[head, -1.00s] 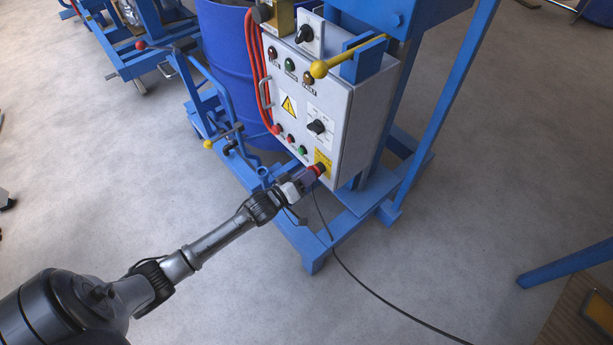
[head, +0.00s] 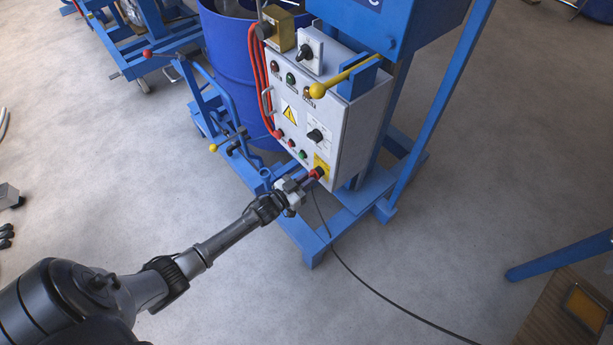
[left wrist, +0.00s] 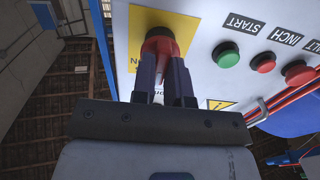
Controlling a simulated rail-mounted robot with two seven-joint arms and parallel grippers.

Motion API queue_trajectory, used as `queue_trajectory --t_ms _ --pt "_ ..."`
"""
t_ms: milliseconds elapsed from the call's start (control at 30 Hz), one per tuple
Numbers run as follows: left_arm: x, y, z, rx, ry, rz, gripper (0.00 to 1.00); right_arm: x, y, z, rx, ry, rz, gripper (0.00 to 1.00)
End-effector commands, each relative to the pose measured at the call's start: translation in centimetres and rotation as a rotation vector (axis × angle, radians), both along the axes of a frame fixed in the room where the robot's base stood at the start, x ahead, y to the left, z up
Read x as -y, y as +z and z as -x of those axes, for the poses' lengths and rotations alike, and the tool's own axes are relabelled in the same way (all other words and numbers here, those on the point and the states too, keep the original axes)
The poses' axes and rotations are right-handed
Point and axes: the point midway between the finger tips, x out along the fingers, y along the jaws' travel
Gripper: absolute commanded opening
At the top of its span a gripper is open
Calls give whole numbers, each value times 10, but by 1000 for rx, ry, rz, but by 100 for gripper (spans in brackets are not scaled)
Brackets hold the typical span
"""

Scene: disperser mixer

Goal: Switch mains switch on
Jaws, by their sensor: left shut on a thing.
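The mains switch (head: 317,173) is a red rotary knob on a yellow plate at the lower corner of the white control box (head: 356,125). In the left wrist view, the red mains switch (left wrist: 160,42) sits between the fingertips. My left gripper (head: 308,181) is at the switch, with its fingers on both sides of the knob. In the left wrist view, my left gripper (left wrist: 165,68) is shut on the red handle. The fingers hide part of the knob and of the yellow plate's lettering. My right gripper is not in view.
Green START (left wrist: 228,55), red INCH (left wrist: 263,62) and another red button (left wrist: 298,72) lie close to the gripper on the panel. A yellow-knobbed lever (head: 318,90) juts out above. A black cable (head: 370,285) runs along the floor below the box.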

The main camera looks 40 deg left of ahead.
Motion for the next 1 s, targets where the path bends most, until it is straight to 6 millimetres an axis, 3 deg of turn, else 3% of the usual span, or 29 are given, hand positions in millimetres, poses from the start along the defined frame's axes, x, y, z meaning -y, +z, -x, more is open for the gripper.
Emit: queue_trajectory --t_ms 600,1000 --pt "1 1 0 74 0 -548 0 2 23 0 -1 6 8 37" --pt "1 0 0 101 0 -751 0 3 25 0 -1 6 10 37"
